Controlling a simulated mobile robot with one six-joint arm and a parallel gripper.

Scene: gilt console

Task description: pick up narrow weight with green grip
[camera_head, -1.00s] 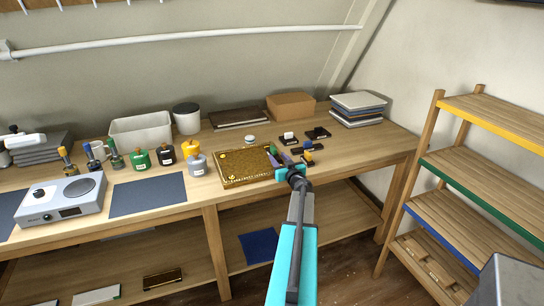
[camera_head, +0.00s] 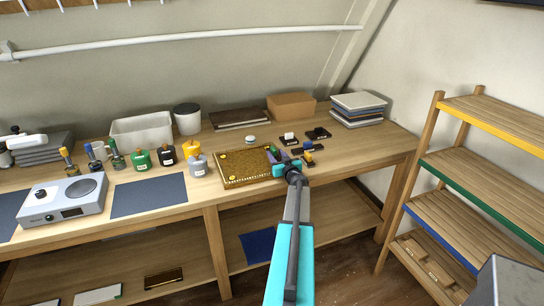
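The narrow weight with a green grip (camera_head: 116,157) stands upright on the wooden bench at the left, between a slim blue-gripped weight (camera_head: 92,157) and a wider green weight (camera_head: 140,160). My gripper (camera_head: 277,155) is far to the right of it, over the right part of the gilt tray (camera_head: 227,181). Its two fingers look apart with nothing held between them, though they are small in view. My teal and grey arm reaches up from the bottom and hides part of the bench edge.
Black (camera_head: 166,156), yellow (camera_head: 190,149) and grey (camera_head: 197,166) weights stand right of the wide green one. A scale (camera_head: 62,201) and dark mat (camera_head: 149,195) lie in front. Small dark stands (camera_head: 317,134) are right of the gripper. A shelf rack (camera_head: 432,185) stands at right.

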